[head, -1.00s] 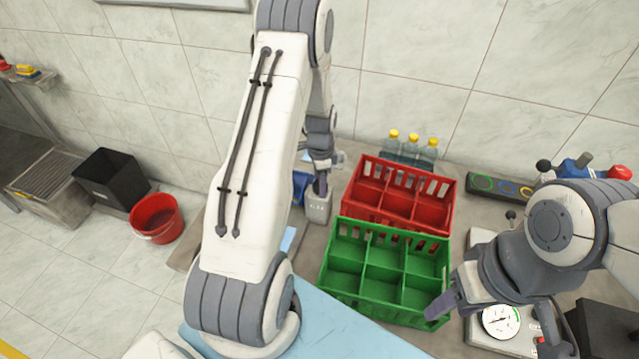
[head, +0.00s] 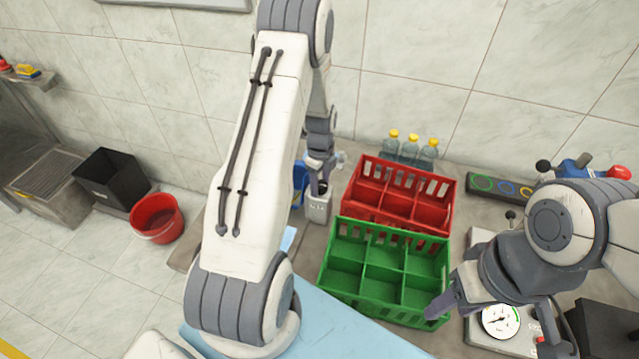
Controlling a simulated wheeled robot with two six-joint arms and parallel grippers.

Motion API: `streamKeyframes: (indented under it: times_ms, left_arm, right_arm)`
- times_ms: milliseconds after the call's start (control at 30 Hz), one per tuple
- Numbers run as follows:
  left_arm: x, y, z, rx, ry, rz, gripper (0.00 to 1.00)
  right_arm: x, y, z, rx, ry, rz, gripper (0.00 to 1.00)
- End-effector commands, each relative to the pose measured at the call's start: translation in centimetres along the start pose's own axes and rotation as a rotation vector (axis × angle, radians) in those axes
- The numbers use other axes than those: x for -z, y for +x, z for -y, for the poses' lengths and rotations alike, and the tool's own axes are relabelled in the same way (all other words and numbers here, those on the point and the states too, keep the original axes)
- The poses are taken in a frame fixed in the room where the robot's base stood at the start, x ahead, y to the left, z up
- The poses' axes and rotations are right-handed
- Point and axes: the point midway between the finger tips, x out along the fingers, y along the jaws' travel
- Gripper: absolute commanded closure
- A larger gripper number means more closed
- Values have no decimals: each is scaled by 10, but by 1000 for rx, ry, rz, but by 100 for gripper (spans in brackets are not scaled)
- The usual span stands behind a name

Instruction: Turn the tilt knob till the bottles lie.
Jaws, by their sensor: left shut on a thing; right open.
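Several clear bottles with yellow caps (head: 411,147) stand upright behind the red crate, near the wall. I cannot make out a tilt knob. My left gripper (head: 319,186) points down at the top of a small grey-white container (head: 317,209), left of the red crate. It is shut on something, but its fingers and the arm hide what. My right gripper (head: 440,308) is open at the right front corner of the green crate, with nothing visible between its fingers.
A red crate (head: 448,215) and a green crate (head: 388,309), both with empty compartments, stand on the table. A dial gauge (head: 501,320) lies right of the green crate. A panel with coloured rings (head: 484,184) is at the back right. A red bucket (head: 157,217) stands on the floor.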

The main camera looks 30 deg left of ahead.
Motion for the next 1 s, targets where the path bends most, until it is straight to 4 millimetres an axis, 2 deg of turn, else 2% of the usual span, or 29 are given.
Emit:
streamKeyframes:
  times_ms: [67,100,133,167,433,533,800,1000]
  left_arm:
    - [0,0,0,0,-1,0,100]
    - [0,0,0,0,-2,0,38]
    - [0,0,0,0,-2,0,27]
    - [0,0,0,0,-2,0,22]
    - [0,0,0,0,-5,0,22]
    - [0,0,0,0,-56,0,22]
    - [0,0,0,0,-461,0,22]
    - [0,0,0,0,-629,0,22]
  right_arm:
    - [0,0,0,0,0,0,50]
    - [0,0,0,0,0,0,50]
    - [0,0,0,0,0,0,50]
    - [0,0,0,0,0,0,50]
    - [0,0,0,0,0,0,50]
    - [0,0,0,0,0,0,50]
    - [0,-1,0,0,0,0,50]
    - [0,-1,0,0,0,0,50]
